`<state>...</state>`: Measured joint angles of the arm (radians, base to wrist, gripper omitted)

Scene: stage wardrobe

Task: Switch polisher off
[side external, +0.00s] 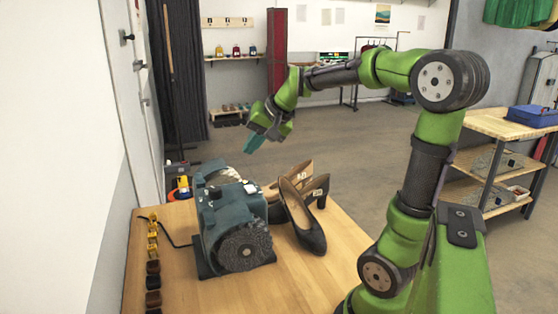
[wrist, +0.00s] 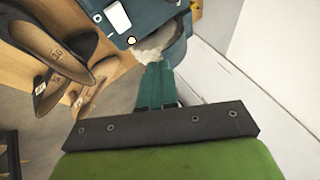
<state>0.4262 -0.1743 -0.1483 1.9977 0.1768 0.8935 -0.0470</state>
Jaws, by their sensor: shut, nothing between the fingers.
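The polisher (side external: 222,218) is a dark teal bench machine with a round dark brush at its front end, standing on the wooden table. In the wrist view the polisher (wrist: 150,12) fills the top, with a pale pad at its near end. A white switch plate (wrist: 117,17) sits on its housing, with a small yellowish round spot (wrist: 131,40) beside it. The plate also shows small in the side view (side external: 250,188); its on or off position is unclear. My gripper (side external: 254,146) is shut and empty, above and behind the polisher. Its teal fingers (wrist: 157,82) point towards the pale pad.
Black and tan heeled shoes (side external: 301,215) stand right of the polisher, close to it. Small brown and yellow items (side external: 153,270) line the table's left edge. A black cord (side external: 178,241) runs left from the polisher. The table's front right (side external: 300,285) is clear. A white wall stands left.

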